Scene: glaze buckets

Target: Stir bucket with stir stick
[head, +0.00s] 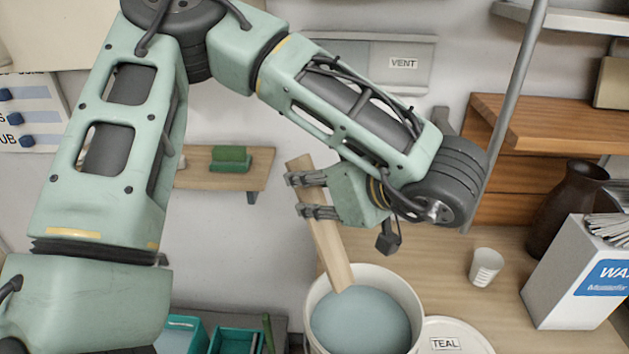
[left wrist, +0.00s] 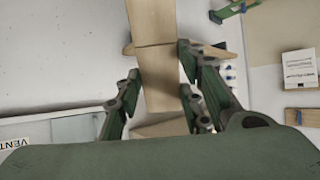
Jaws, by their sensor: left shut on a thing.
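My left gripper (head: 316,196) is shut on the wooden stir stick (head: 327,232), high up near its top end. The stick tilts, its top to the left, and its lower end reaches into the white bucket (head: 409,300). The bucket holds blue-grey glaze (head: 365,322), and the stick's tip is at or below the glaze surface. In the left wrist view the stick (left wrist: 155,70) runs up between the two fingers of the gripper (left wrist: 158,95). The right gripper is in neither view.
A lid marked TEAL (head: 452,340) lies right of the bucket. A small white cup (head: 485,267), a dark vase (head: 566,205) and a white box (head: 572,285) stand on the table to the right. A wall shelf (head: 215,181) with a green block is at the left.

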